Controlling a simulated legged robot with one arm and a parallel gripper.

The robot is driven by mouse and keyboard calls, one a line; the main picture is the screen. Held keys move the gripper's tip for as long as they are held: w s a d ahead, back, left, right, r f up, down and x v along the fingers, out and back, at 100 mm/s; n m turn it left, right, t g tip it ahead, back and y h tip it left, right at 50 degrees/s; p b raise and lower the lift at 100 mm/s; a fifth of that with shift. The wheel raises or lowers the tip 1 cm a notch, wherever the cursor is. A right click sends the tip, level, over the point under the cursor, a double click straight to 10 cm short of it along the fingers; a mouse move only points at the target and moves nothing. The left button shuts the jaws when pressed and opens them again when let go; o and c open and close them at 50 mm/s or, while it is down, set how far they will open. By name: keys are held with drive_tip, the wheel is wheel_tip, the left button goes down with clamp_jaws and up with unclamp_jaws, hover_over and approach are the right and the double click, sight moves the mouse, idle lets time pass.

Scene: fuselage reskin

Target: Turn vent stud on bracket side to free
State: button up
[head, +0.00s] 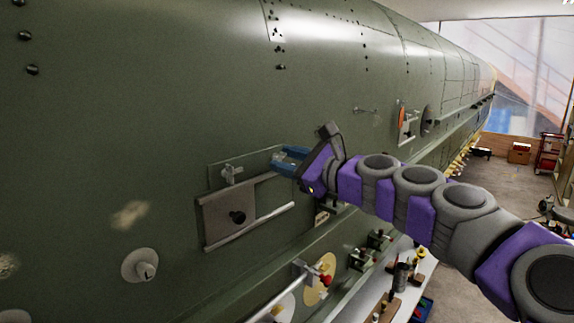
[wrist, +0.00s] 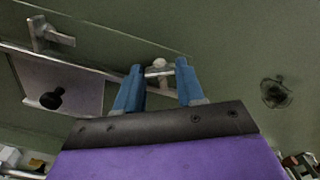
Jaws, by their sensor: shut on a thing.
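My gripper (head: 280,159) has blue fingers and reaches the right end of the vent panel on the green fuselage side. In the wrist view, my gripper (wrist: 158,72) is shut on a pale metal vent stud (wrist: 160,64), whose crossbar sits between the fingertips. In the head view the fingers mostly hide this stud. A second winged stud (head: 232,174) stands free at the panel's left end; it also shows at upper left in the wrist view (wrist: 50,37). Below lies a grey plate (head: 214,208) with a dark knob (head: 237,217).
A metal rail (head: 250,228) runs just under the plate. A round grey disc fitting (head: 140,265) is at lower left. Clamps with red knobs (head: 326,282) and a bench with tools (head: 398,285) are below. An orange-marked fitting (head: 403,118) is farther right along the fuselage.

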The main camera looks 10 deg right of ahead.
drive_tip(key=n+b, duration=0.2)
drive_tip(key=n, duration=0.2)
drive_tip(key=n+b, duration=0.3)
drive_tip(key=n, duration=0.1)
drive_tip(key=n+b, duration=0.2)
drive_tip(key=n, duration=0.2)
drive_tip(key=shift+a+f+b, duration=0.2)
drive_tip(key=shift+f+b, duration=0.2)
drive_tip(key=o, duration=1)
drive_tip(key=shift+d+r, duration=0.1)
drive_tip(key=shift+d, duration=0.15)
drive_tip(key=shift+o, duration=0.2)
drive_tip(key=shift+s+r, duration=0.1)
